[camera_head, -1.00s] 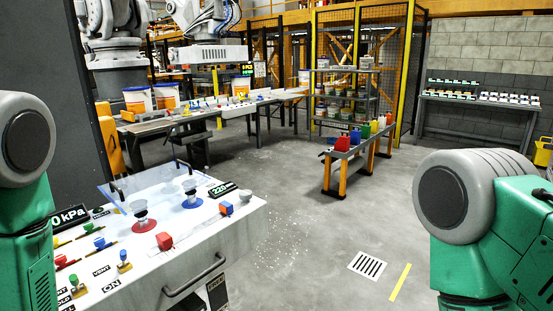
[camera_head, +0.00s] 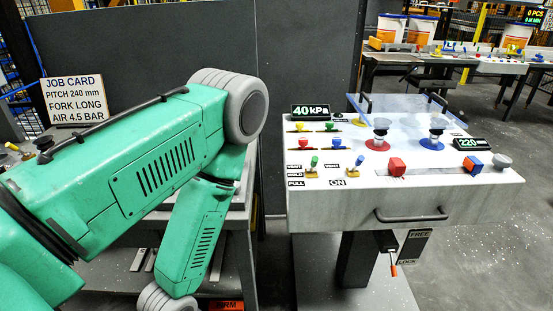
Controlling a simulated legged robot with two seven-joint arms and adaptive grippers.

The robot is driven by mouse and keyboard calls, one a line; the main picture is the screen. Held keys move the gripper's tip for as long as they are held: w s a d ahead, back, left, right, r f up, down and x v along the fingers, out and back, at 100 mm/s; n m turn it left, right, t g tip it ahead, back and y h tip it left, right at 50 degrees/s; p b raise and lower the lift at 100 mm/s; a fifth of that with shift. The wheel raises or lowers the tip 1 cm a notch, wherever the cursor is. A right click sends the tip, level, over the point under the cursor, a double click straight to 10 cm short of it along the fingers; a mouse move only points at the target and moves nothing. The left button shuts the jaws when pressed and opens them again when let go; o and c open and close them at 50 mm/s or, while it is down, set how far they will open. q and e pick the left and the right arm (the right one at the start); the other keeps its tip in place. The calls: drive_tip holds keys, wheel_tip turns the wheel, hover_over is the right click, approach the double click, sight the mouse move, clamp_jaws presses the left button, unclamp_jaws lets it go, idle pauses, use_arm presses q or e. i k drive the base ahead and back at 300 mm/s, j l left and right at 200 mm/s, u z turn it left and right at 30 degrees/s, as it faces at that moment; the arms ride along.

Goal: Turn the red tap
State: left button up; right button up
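The control console (camera_head: 420,200) stands right of centre with a white sloped top. A small red tap handle (camera_head: 291,146) sits at the left of its top, on a dark strip beside a blue one (camera_head: 335,142). Yellow (camera_head: 298,126) and green (camera_head: 329,126) handles sit in the row behind. The red handle's exact angle is too small to tell. My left arm reaches in from the left and bends downward, left of the console and apart from it. Its gripper is out of the frame below. My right arm and gripper are not in view.
Brass-based levers with green (camera_head: 314,162) and blue (camera_head: 359,161) tops, a red block (camera_head: 397,167) and knobs on red (camera_head: 379,138) and blue (camera_head: 436,138) discs crowd the top. A drawer handle (camera_head: 411,216) juts from the front. A job card (camera_head: 74,99) stands at left.

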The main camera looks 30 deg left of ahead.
sight(302, 141)
drive_tip(key=u, duration=0.75)
drive_tip(key=l, duration=0.2)
